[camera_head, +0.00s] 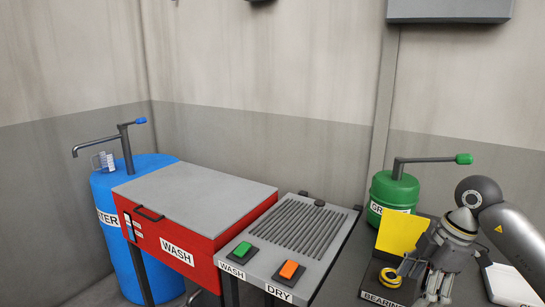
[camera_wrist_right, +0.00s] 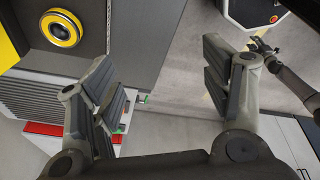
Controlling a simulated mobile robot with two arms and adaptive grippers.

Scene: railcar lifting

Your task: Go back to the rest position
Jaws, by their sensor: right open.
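My right gripper (camera_head: 436,285) is at the lower right of the head view, in front of the bearing stand (camera_head: 383,297). In the right wrist view my right gripper (camera_wrist_right: 160,85) has its fingers wide apart with nothing between them. A yellow-rimmed bearing (camera_head: 390,277) sits on the stand, left of the gripper and apart from it; it also shows in the wrist view (camera_wrist_right: 61,28). A dark arm with a small gripper (camera_wrist_right: 262,45), apparently my left one, shows at the wrist view's upper right, too small to read its fingers. The head view shows no left gripper.
A red wash box (camera_head: 185,242) with a grey lid stands beside a blue water barrel (camera_head: 130,190). A grey dryer (camera_head: 300,240) has green and orange buttons. A green grease drum (camera_head: 393,192) and yellow panel (camera_head: 402,234) stand near my right arm. A white object (camera_head: 510,285) lies at right.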

